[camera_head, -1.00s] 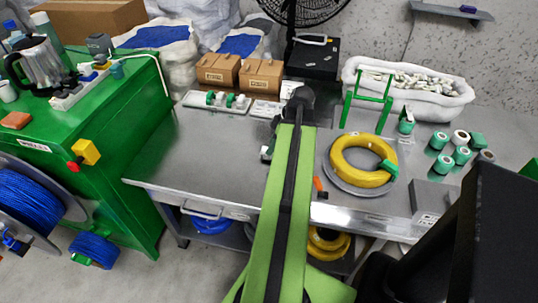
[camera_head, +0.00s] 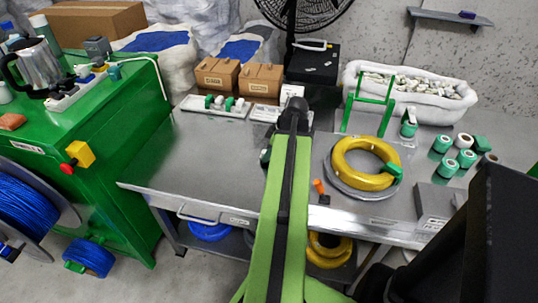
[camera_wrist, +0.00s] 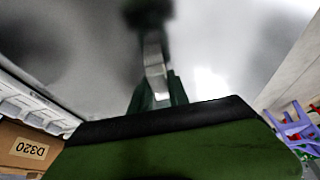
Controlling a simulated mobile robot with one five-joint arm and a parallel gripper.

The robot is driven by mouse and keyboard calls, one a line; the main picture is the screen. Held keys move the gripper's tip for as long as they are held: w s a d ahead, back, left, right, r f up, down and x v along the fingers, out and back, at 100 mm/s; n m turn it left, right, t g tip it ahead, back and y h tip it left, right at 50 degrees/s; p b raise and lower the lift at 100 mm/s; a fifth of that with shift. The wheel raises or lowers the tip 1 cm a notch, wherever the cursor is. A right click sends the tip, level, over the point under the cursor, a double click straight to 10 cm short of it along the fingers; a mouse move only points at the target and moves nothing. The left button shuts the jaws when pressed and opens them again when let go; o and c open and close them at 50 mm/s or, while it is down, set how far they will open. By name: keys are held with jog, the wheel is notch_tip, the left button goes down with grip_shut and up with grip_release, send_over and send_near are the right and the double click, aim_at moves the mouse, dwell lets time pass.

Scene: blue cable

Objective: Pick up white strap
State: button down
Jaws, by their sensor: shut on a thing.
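My gripper (camera_wrist: 154,95) shows in the wrist view as blurred dark green jaws in the upper middle. It is shut on a thin pale strip, seemingly the white strap (camera_wrist: 154,66), which stands out against the grey surface behind. Much of the strip is hidden by the jaws or blurred. In the head view my arm covers the middle of the metal table (camera_head: 205,160). Its far end is above the table, and the jaws and the strap are mostly hidden there.
A yellow cable coil (camera_head: 352,178) and an orange-handled tool (camera_head: 318,187) lie right of my arm. Brown boxes (camera_head: 216,78), a green stand (camera_head: 369,115) and a white bin (camera_head: 412,103) stand behind. A green cabinet (camera_head: 110,130) is at left. The table's left part is clear.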

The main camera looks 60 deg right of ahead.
jog(key=shift+r, duration=0.1)
jog(key=r+p, duration=0.5)
jog(key=shift+s+r, duration=0.1)
jog(key=shift+s, duration=0.3)
jog(key=s+r+p, duration=0.5)
jog(key=s+p, duration=0.1)
jog(key=s, duration=0.5)
jog(key=shift+a+r, duration=0.2)
jog(key=shift+r, duration=0.2)
